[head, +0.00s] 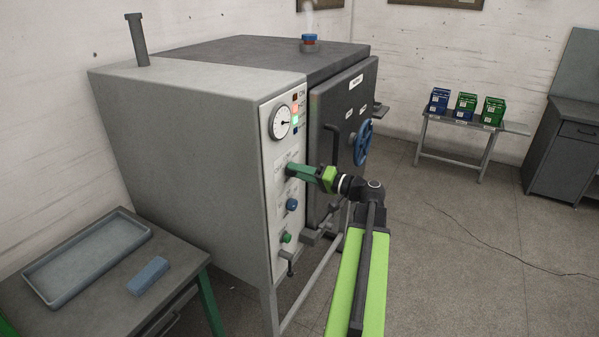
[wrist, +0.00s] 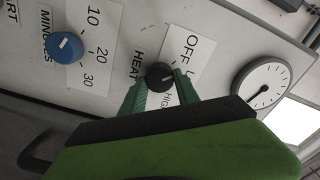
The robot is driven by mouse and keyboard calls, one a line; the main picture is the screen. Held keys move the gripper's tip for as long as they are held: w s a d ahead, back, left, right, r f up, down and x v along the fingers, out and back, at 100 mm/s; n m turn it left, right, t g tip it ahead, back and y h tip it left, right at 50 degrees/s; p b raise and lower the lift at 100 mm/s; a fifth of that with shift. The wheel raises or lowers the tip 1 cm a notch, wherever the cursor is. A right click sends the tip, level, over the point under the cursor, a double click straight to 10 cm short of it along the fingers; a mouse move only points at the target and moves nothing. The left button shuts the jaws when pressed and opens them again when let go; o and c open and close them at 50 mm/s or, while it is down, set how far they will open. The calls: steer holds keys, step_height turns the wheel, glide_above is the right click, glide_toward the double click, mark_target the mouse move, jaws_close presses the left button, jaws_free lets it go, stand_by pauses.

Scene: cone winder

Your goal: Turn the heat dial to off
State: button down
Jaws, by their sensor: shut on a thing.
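The heat dial (wrist: 159,75) is a small black knob beside the word HEAT in the wrist view. Its white card (wrist: 188,52) reads OFF, a word starting with L that a finger partly covers, and HIGH. A small pale mark on the knob points roughly right, toward the partly covered word; the exact setting is hard to read. My gripper (head: 291,169) reaches the front panel of the grey machine (head: 190,140). Its green fingers (wrist: 160,84) are on both sides of the knob and shut on it. In the head view the fingers hide the knob.
A blue minutes dial (wrist: 67,47) sits beside the heat dial, below it in the head view (head: 292,205). A green button (head: 286,238) is lower. A round gauge (head: 280,122) is above. A dark door (head: 345,120) with a blue handwheel (head: 363,143) stands right of the panel.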

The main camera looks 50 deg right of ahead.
steer(key=shift+n, duration=1.9)
steer(key=c, duration=0.9)
jaws_free()
steer(key=v, duration=1.7)
steer(key=shift+s, duration=0.2)
steer(key=shift+f, duration=0.1)
